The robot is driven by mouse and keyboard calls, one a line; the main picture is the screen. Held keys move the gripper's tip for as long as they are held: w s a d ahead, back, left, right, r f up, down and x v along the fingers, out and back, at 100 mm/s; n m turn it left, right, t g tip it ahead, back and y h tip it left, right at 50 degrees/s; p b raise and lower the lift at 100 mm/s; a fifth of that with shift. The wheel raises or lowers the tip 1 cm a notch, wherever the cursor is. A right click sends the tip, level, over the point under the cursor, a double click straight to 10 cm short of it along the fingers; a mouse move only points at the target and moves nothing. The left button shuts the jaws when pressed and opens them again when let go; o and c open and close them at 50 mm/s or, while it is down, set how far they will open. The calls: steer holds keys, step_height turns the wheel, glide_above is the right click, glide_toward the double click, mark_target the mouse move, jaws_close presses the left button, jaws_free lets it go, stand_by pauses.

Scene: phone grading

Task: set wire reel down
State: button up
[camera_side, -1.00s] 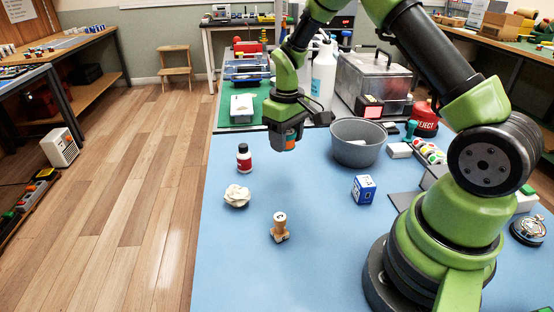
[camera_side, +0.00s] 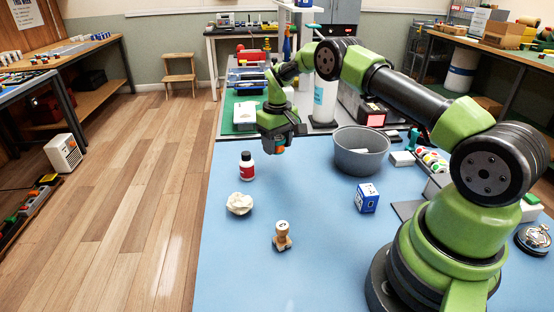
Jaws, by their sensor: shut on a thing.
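My gripper (camera_side: 277,147) is above the far part of the blue mat (camera_side: 240,270), between the red-and-white bottle and the grey bowl. It is shut on the wire reel (camera_side: 281,146), of which only a small orange and teal part shows below the jaws. The jaws hide the rest of the reel. The reel appears to hang clear of the mat, though the exact gap is hard to tell.
A red-and-white bottle (camera_side: 247,168) stands close to the left of my gripper, and a grey bowl (camera_side: 360,158) to the right. A crumpled paper ball (camera_side: 239,204), a small wooden figure (camera_side: 282,238) and a blue-and-white box (camera_side: 367,198) stand nearer. The mat between them is bare.

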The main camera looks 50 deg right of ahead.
mark_target(277, 166)
steer(key=shift+f, duration=2.4)
steer(key=shift+f, duration=0.15)
steer(key=o, duration=0.9)
